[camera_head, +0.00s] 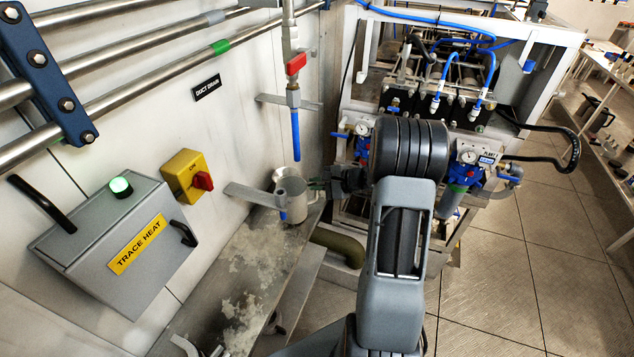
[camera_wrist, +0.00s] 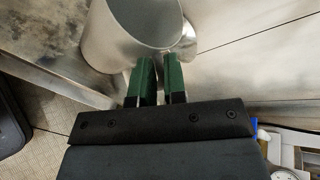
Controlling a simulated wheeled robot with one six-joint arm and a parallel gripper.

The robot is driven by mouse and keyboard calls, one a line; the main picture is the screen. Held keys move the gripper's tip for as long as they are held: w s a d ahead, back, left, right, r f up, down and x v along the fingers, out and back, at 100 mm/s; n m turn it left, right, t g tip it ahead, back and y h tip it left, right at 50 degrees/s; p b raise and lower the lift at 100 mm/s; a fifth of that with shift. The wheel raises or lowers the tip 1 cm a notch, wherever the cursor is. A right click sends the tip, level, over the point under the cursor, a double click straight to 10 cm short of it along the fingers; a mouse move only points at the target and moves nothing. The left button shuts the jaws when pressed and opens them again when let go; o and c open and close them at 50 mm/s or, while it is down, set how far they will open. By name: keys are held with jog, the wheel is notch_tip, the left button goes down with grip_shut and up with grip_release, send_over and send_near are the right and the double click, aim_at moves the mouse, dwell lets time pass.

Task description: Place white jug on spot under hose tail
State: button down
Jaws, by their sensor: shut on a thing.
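The white jug (camera_head: 297,205) looks pale grey and upright, open at the top, at the far end of the narrow wall ledge (camera_head: 228,258). My gripper (camera_head: 322,184) reaches it from the right. In the wrist view, its green fingers (camera_wrist: 155,80) are shut at the side of the jug (camera_wrist: 105,40); whether on its handle or wall is unclear. The blue hose tail (camera_head: 296,137) hangs from the red-handled valve (camera_head: 296,64), its lower end just above the jug's mouth in the picture. Exact alignment, the spot and the jug's base contact cannot be told.
A bracket (camera_head: 252,195) with a blue-tipped piece (camera_head: 282,213) juts from the wall just in front of the jug. Whitish crust covers part of the ledge. A trace heat box (camera_head: 120,240) and yellow switch (camera_head: 187,177) are at left; a machine rack (camera_head: 450,80) stands behind.

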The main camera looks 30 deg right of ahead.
jog(key=shift+f+b, duration=0.2)
jog(key=shift+b, duration=0.1)
jog(key=c, duration=1.2)
grip_release()
jog(key=shift+r, duration=0.1)
jog(key=shift+o, duration=0.2)
